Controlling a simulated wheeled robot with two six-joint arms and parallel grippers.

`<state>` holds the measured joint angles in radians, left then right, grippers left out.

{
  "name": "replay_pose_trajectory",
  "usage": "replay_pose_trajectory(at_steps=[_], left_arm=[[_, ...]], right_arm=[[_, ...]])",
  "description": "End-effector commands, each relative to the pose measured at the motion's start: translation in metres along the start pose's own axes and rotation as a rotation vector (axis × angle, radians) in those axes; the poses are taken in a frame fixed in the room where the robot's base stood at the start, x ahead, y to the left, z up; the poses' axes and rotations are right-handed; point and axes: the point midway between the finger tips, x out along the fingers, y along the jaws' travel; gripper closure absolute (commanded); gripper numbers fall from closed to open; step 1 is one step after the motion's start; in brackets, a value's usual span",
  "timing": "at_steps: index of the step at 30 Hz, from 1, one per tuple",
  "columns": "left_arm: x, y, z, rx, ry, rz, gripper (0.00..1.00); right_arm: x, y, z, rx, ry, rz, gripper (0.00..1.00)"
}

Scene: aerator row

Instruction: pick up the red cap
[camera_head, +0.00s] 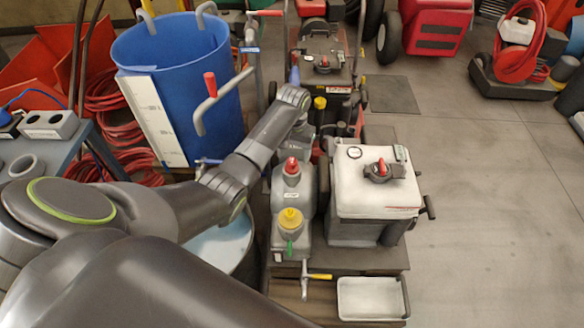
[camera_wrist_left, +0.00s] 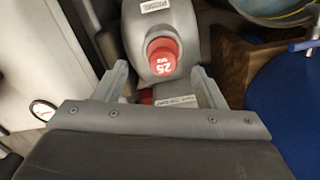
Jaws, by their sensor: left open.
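The red cap (camera_head: 291,166) sits on top of a grey bottle (camera_head: 292,190) in the middle of the head view. In the left wrist view the red cap (camera_wrist_left: 161,58) shows white markings that read "25", and it lies in line with the gap between my fingers. My left gripper (camera_head: 301,133) is just behind the bottle in the head view, partly hidden by its own wrist. Its two fingers (camera_wrist_left: 160,72) are apart in the wrist view, with nothing held. I cannot tell how far the tips are from the cap. My right gripper is out of view.
A yellow-capped container (camera_head: 290,230) stands in front of the bottle. A white-topped box (camera_head: 365,200) with a red knob stands to the right. A white tray (camera_head: 372,297) lies in front. A blue barrel (camera_head: 190,80) stands back left.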

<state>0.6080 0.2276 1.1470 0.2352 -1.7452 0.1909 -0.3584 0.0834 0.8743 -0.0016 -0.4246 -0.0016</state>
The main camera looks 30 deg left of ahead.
Motion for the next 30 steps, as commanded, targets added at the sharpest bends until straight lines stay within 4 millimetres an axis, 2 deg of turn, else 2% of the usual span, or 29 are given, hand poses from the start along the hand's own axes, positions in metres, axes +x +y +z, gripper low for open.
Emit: replay_pose_trajectory(at_steps=[1,5,7,10,17,28,30], left_arm=[[0.01,-0.001,0.001,-0.001,-0.005,-0.001,0.36],[0.031,-0.004,0.0,0.0,-0.004,0.0,0.36],[0.039,-0.004,0.0,0.0,-0.004,-0.001,0.36],[0.045,-0.004,0.0,0.0,-0.003,-0.001,0.36],[0.045,-0.004,0.0,0.0,-0.002,-0.001,0.36],[0.045,-0.004,0.0,0.0,-0.002,-0.001,0.83],[0.045,-0.004,0.0,0.0,-0.001,-0.001,0.85]], right_arm=[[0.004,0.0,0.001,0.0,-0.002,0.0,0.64],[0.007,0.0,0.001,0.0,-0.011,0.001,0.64],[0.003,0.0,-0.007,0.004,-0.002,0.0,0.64],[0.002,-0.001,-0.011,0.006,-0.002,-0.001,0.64],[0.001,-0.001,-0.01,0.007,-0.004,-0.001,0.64],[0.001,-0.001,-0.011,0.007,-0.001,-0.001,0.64],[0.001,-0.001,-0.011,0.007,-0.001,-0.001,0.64]])
